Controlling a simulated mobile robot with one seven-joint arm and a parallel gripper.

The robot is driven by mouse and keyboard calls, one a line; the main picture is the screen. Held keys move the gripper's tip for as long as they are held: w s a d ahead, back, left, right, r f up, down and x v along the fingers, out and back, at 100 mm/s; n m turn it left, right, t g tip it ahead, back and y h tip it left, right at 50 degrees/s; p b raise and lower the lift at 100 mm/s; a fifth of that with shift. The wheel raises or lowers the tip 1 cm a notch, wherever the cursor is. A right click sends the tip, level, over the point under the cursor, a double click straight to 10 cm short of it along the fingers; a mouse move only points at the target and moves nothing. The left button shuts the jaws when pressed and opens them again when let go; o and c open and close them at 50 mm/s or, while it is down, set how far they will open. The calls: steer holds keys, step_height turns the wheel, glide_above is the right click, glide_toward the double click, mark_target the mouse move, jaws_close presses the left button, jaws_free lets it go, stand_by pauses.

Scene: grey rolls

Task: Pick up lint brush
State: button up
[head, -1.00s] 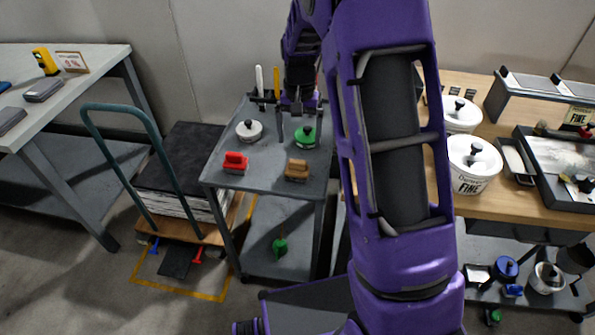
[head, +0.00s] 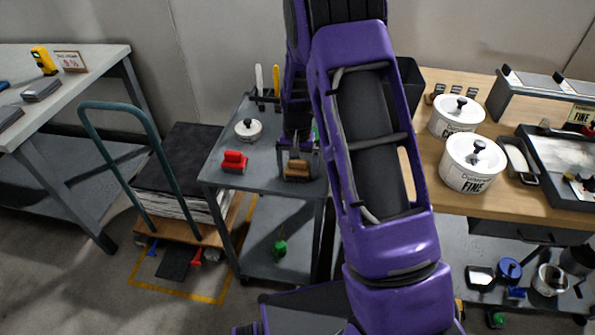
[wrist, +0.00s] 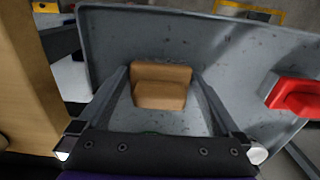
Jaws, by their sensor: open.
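A tan brush-like block (head: 297,170), which looks like the lint brush, lies on the grey cart top near its front edge. In the wrist view the tan block (wrist: 160,86) sits between the two fingers, with a raised back part and a rounded front. My gripper (head: 298,145) is open above the block, one finger on each side. I cannot tell whether the fingers touch it. A red brush-like block (head: 234,162) lies to its left on the cart and shows at the right of the wrist view (wrist: 296,98).
A white lidded pot (head: 248,130) stands behind the red block. A green-lidded thing is mostly hidden behind my arm. A wooden bench (head: 440,195) with white tubs (head: 472,163) stands right of the cart (head: 265,178). A trolley handle (head: 125,110) rises at left.

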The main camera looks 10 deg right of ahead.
steer(key=c, duration=1.3)
steer(key=shift+o, duration=0.2)
step_height(320, 180, up, 10)
steer(key=shift+r+p, duration=0.1)
steer(key=shift+p, duration=0.65)
steer(key=o, duration=0.9)
steer(key=c, duration=0.6)
steer(key=shift+s, duration=0.1)
steer(key=shift+c, duration=0.2)
